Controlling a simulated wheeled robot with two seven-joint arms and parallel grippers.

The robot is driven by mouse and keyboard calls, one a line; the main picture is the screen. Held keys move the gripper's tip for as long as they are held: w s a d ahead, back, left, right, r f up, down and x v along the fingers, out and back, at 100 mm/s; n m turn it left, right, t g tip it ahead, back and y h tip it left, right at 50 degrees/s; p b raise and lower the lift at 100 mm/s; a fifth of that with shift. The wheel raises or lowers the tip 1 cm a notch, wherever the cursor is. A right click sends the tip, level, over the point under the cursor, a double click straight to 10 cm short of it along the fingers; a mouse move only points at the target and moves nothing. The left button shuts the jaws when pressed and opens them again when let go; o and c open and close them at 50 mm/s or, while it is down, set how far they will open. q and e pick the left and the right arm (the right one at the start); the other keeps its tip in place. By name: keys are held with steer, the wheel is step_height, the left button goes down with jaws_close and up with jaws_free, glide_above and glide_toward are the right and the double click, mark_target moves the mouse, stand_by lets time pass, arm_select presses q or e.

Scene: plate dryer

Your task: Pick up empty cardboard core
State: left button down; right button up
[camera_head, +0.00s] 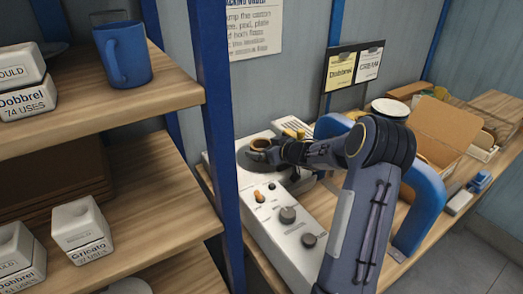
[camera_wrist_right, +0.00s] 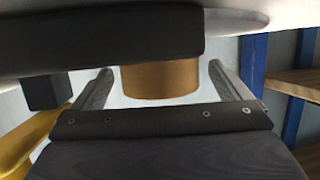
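The cardboard core (camera_head: 261,144) is a short brown ring on the white machine (camera_head: 302,243), at its far end. In the right wrist view the core (camera_wrist_right: 160,80) is a tan cylinder, its upper part hidden behind a dark bar. My right gripper (camera_head: 270,152) is at the core. In the right wrist view my right gripper's fingers (camera_wrist_right: 163,88) are apart, one on each side of the core, with a visible gap on both sides. My left gripper is not in view.
A blue curved frame (camera_head: 424,205) stands beside my right arm. The wooden shelf (camera_head: 160,190) with its blue post (camera_head: 216,110) stands at left, holding a blue mug (camera_head: 123,55) and white boxes (camera_head: 82,230). An open cardboard box (camera_head: 437,130) is at right.

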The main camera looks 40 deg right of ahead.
steer(key=c, duration=1)
